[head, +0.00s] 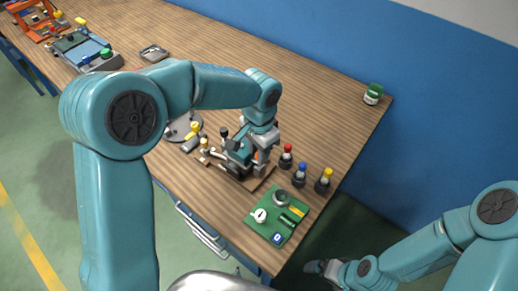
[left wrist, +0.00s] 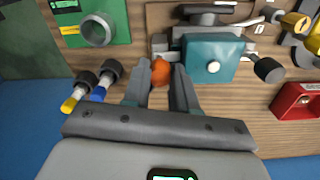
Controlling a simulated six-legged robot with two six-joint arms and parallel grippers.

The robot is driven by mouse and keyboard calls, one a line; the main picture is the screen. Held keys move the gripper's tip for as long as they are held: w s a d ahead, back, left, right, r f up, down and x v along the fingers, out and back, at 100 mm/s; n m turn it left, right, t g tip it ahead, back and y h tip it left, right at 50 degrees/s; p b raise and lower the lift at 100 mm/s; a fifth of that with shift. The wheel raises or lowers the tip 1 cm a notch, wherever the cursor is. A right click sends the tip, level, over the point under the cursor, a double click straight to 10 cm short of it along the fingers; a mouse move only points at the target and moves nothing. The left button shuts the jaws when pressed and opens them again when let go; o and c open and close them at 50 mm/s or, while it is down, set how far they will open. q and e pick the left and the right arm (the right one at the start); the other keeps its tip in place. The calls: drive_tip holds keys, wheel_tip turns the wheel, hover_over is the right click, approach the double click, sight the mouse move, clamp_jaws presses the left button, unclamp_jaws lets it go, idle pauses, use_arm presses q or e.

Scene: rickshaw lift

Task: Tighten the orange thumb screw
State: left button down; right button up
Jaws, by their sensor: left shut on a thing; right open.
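The orange thumb screw (left wrist: 160,72) shows between the fingertips of my left gripper (left wrist: 161,75) in the left wrist view, and the gripper is shut on it. The screw sits beside a teal block (left wrist: 213,60) with a light round button on its face. In the head view my left gripper (head: 262,162) reaches down over the same teal device (head: 238,150) on a brown board, and its fingers hide most of the screw. My right gripper (head: 322,267) is open and empty, low beyond the table's near right edge.
Red (head: 286,156), blue (head: 301,175) and yellow-topped (head: 323,181) bottles stand right of the board. A green panel (head: 262,233) lies at the near corner. A green-lidded jar (head: 373,94) stands at the far right edge. The table's middle right is clear.

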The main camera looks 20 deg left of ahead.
use_arm(q)
drive_tip(key=shift+w+r+m, duration=0.15)
drive_tip(key=shift+m, duration=0.15)
idle(0.4)
drive_tip(key=c, duration=0.9)
unclamp_jaws()
drive_tip(key=shift+d, duration=0.1)
wheel_tip(320, 180, up, 16)
